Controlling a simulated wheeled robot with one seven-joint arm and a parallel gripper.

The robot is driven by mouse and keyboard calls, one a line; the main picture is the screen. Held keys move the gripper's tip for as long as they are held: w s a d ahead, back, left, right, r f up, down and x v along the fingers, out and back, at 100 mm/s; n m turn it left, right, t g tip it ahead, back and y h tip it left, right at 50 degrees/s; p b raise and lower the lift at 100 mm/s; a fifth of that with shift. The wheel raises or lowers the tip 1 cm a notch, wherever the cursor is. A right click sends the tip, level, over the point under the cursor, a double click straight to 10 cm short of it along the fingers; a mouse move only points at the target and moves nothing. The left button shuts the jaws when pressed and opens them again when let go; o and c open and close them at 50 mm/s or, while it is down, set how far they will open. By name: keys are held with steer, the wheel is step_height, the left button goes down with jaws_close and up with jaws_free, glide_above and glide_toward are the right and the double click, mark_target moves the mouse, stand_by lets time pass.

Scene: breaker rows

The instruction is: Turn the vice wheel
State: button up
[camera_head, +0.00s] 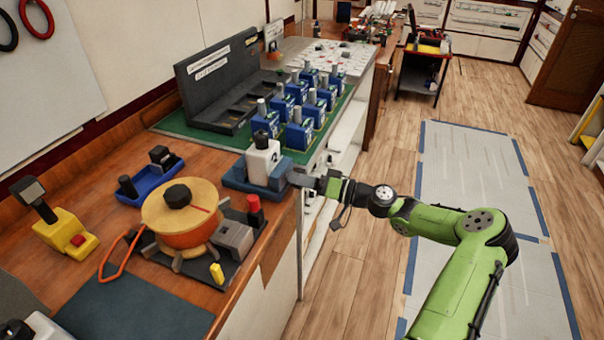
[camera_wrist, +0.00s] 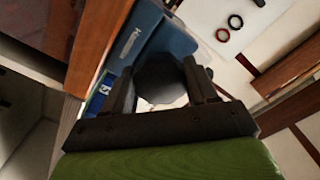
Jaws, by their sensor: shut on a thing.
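A blue-grey vice (camera_head: 238,181) stands at the right edge of the wooden bench. A white block (camera_head: 263,160) with a black knob on top sits upright between its jaws. My gripper (camera_head: 303,179) reaches in from the right, at the vice's right end. In the wrist view, my gripper (camera_wrist: 160,70) has its two dark fingers on either side of a dark grey round wheel (camera_wrist: 160,82) and is shut on it. The blue vice body (camera_wrist: 172,40) shows just beyond the wheel. In the head view the wheel is mostly hidden by my gripper.
Blue units (camera_head: 298,132) stand in rows on a green mat behind the vice. An orange-and-tan round device (camera_head: 182,212) and a grey block (camera_head: 233,238) with a red-topped post are in front.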

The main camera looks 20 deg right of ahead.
steer(key=shift+m+p, duration=0.5)
steer(key=shift+m, duration=0.3)
steer(key=shift+f, duration=0.1)
steer(key=o, duration=1)
steer(key=p+v, duration=0.1)
steer(key=v, duration=1.4)
steer(key=shift+s+d+p, duration=0.25)
steer(key=shift+s+p, duration=0.1)
